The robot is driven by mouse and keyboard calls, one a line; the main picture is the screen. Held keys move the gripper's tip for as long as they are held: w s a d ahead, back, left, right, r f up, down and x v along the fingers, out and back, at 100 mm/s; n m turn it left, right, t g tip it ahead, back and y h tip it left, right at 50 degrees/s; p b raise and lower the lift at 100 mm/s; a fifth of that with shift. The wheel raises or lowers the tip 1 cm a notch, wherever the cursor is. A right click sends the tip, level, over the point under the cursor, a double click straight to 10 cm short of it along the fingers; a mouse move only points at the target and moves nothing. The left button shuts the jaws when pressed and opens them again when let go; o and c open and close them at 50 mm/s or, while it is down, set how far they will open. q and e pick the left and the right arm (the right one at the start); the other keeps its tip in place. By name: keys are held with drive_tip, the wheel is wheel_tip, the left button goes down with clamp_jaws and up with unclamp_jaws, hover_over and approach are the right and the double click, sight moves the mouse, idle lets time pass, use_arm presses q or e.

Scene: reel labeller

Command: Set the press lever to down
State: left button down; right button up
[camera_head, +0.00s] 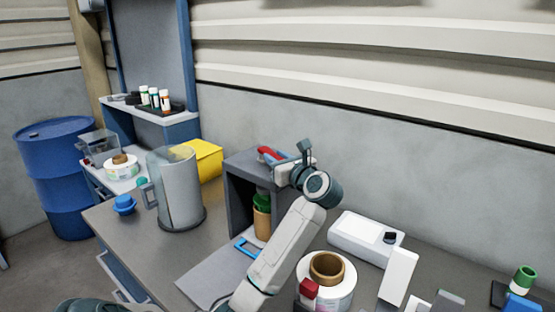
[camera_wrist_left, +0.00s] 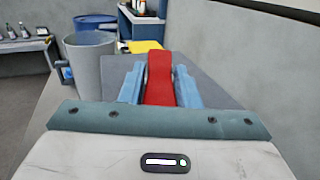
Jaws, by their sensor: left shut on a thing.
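The red press lever (camera_head: 269,153) shows at the top of the dark grey press housing (camera_head: 238,190), partly covered by my gripper. My left gripper (camera_head: 270,158) is shut on the lever, with my arm reaching up from the bottom of the head view. In the left wrist view the lever (camera_wrist_left: 159,78) lies between the two blue fingers of my gripper (camera_wrist_left: 159,88). I cannot tell the lever's exact angle, as its pivot is hidden. My right gripper is not in view.
A grey jug (camera_head: 176,190) and yellow bin (camera_head: 207,160) stand left of the press. A green and brown item (camera_head: 262,215) sits inside the housing. A white device (camera_head: 366,238) and a white reel (camera_head: 343,285) are to the right. A wall is behind.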

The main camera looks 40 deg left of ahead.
use_arm(q)
drive_tip(key=c, duration=1.1)
unclamp_jaws()
drive_tip(key=b+v, duration=0.1)
drive_tip(key=v, duration=0.9)
drive_tip(key=shift+d, duration=0.4)
